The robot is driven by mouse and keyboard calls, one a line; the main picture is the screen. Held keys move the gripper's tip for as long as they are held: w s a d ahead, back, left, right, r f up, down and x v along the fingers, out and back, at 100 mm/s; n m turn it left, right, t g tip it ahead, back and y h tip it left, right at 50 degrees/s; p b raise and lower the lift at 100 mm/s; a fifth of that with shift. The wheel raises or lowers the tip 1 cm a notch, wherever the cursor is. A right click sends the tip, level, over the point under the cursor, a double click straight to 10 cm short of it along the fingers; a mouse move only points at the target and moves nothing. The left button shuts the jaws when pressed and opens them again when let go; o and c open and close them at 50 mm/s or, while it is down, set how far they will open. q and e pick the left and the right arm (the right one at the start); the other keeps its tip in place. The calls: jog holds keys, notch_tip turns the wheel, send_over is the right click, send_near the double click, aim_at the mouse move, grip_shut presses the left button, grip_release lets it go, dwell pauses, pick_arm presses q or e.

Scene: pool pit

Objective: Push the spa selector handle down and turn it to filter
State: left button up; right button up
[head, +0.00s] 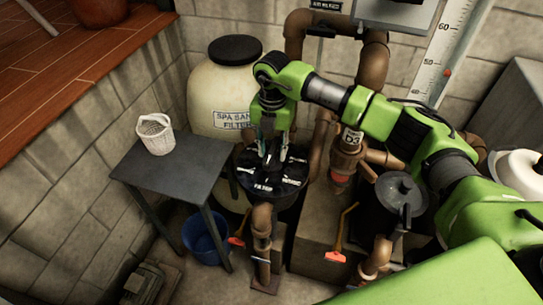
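The spa selector valve has a round black top (294,180) with white labels; the one at its front left reads FILTER. It sits in front of the cream spa sand filter (215,88), on brown pipework. My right gripper (271,155) comes in from the right and points down over the middle of the valve top. Its fingers stand around or just above the handle area and hide most of the handle. I cannot make out the handle's direction or whether the fingers grip it. My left gripper is not in view.
A dark table (180,172) with a white basket (156,134) stands left of the valve, with a blue bucket (207,238) below. Brown pipes (375,65) rise behind.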

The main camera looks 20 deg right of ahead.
notch_tip(320, 180, up, 7)
jog(key=p, duration=0.4)
dwell(0.4)
